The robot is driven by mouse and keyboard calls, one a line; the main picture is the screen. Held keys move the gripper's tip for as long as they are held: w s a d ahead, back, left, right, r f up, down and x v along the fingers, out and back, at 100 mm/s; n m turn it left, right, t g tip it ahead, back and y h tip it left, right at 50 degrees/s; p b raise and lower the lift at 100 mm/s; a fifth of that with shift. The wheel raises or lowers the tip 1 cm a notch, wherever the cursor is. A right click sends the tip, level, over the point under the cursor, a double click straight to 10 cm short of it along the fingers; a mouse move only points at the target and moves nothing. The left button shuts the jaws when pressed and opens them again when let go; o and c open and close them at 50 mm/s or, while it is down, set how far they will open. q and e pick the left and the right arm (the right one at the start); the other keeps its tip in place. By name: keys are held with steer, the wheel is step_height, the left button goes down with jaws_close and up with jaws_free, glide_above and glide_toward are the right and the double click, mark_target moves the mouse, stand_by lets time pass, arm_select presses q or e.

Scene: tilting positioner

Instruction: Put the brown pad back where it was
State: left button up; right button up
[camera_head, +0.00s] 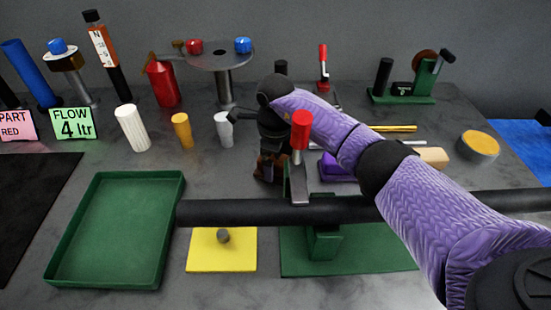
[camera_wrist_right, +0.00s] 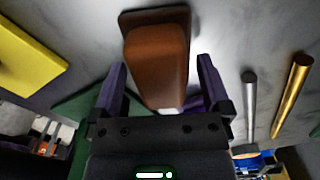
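The brown pad (camera_wrist_right: 157,60) is a rounded brown block on a darker flat base, seen close up in the right wrist view. In the head view it shows only in part as a brown shape (camera_head: 268,168) under my right gripper (camera_head: 270,150). In the wrist view the purple fingers of my right gripper (camera_wrist_right: 161,76) are apart, one on each side of the pad, with a gap visible on both sides. The pad's near end lies between the fingers. My left gripper is in neither view.
A long black bar (camera_head: 250,212) crosses in front, above a green base (camera_head: 365,255). A red-handled lever (camera_head: 300,135) stands close beside my right gripper. A green tray (camera_head: 60,245) and yellow plate (camera_head: 205,262) lie at left. A purple block (camera_head: 338,170) is right of the gripper.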

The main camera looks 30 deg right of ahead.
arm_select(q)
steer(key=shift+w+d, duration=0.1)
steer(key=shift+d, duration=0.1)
arm_select(e)
steer(key=shift+r, duration=0.1)
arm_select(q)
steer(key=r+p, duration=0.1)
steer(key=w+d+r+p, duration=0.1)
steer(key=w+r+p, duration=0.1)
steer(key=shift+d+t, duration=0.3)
arm_select(e)
step_height(320, 180, up, 12)
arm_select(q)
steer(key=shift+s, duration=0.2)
arm_select(e)
steer(key=shift+r, duration=0.1)
